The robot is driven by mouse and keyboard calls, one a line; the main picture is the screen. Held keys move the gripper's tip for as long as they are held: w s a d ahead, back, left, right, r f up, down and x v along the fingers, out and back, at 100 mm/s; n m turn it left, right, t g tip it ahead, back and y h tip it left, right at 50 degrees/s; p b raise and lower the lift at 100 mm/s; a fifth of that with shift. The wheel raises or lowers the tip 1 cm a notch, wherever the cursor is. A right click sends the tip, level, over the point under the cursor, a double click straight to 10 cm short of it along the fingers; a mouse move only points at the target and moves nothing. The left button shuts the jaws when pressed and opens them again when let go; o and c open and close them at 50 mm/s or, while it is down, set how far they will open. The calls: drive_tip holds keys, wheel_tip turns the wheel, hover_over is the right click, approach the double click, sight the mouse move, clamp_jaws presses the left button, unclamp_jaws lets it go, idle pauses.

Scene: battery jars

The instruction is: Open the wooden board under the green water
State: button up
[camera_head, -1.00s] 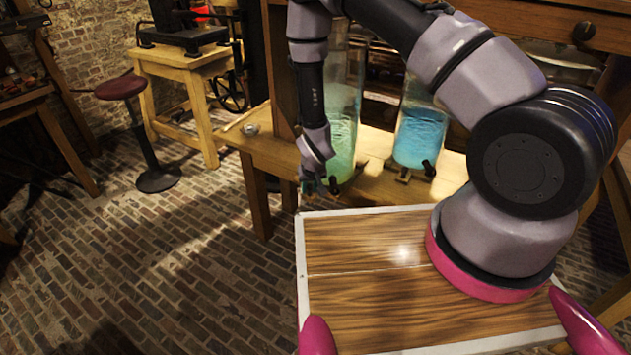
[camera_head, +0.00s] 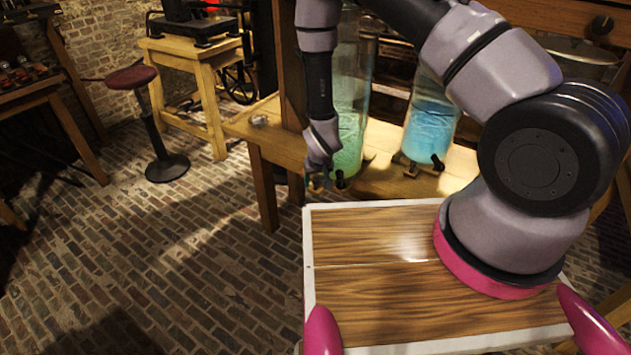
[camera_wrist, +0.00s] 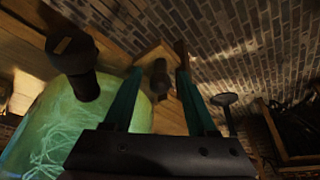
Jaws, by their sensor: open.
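The jar of green water (camera_head: 350,125) stands on the wooden bench, and its green glass fills the lower left of the wrist view (camera_wrist: 45,130). A dark tap (camera_head: 340,180) sticks out at its base; a dark cylindrical fitting (camera_wrist: 75,65) shows in front of the jar in the wrist view. My gripper (camera_head: 318,184) is at the bench's front edge, just left of the jar's base. In the wrist view my gripper (camera_wrist: 158,70) has its teal fingers apart. A dark knob (camera_wrist: 158,80) on pale wood appears between them; I cannot tell whether they touch it. No separate board is clearly visible.
A jar of blue water (camera_head: 428,130) stands to the right on the bench (camera_head: 265,135). A wooden post (camera_head: 290,75) rises close beside my arm. A stool (camera_head: 155,125) and a small wooden table (camera_head: 190,50) stand left. Brick floor lies open between.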

drive_tip(key=v, duration=1)
drive_tip(key=shift+s+r, duration=0.1)
drive_tip(key=shift+s, duration=0.05)
